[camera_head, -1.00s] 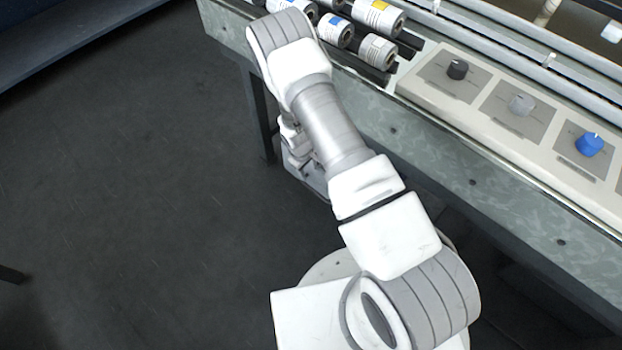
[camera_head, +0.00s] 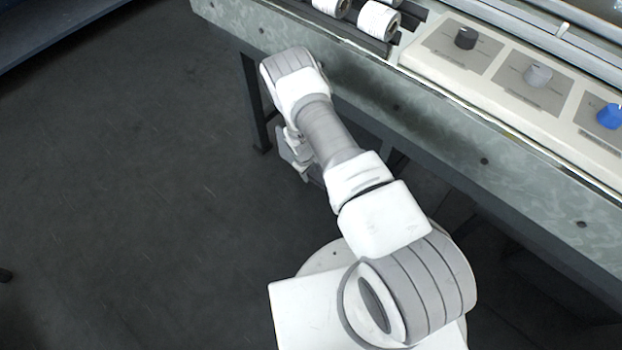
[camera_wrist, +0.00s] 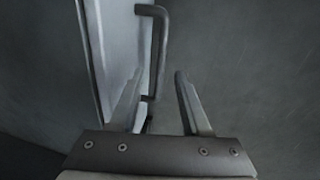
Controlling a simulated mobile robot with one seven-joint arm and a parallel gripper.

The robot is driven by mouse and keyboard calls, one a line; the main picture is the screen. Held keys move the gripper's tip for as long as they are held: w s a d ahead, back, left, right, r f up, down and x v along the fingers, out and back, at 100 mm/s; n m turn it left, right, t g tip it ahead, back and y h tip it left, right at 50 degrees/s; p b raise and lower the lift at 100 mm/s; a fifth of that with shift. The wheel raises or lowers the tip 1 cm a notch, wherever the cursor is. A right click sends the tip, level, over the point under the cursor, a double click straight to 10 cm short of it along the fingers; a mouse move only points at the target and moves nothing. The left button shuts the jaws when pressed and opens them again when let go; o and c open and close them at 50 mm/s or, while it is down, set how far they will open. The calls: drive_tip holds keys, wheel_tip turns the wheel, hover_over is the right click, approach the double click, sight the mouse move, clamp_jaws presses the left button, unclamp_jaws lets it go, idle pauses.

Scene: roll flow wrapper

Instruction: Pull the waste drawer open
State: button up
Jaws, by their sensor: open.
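The waste drawer's pale front (camera_wrist: 112,45) stands at the left of the wrist view. Its dark bar handle (camera_wrist: 158,50) sticks out from it and runs down between the fingers of my gripper (camera_wrist: 160,77). The fingers are apart on either side of the bar. The left finger lies between the handle and the drawer front. Whether either finger touches the bar cannot be told. In the head view my arm hides most of the drawer and gripper below the machine's edge.
The machine's long side panel (camera_head: 400,108) runs diagonally above my arm. Rolls (camera_head: 378,20) and knobs (camera_head: 466,38) sit on top. A dark table leg (camera_head: 254,105) stands beside my arm's far end. The dark floor (camera_head: 130,200) at left is clear.

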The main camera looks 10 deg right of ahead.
sight(312, 178)
drive_tip(key=shift+w+d+f+b, duration=0.15)
drive_tip(key=shift+f+b, duration=0.1)
drive_tip(key=shift+f, duration=0.6)
drive_tip(key=shift+w+d+f+b, duration=0.1)
drive_tip(key=shift+f+b, duration=0.1)
drive_tip(key=shift+f, duration=0.6)
clamp_jaws()
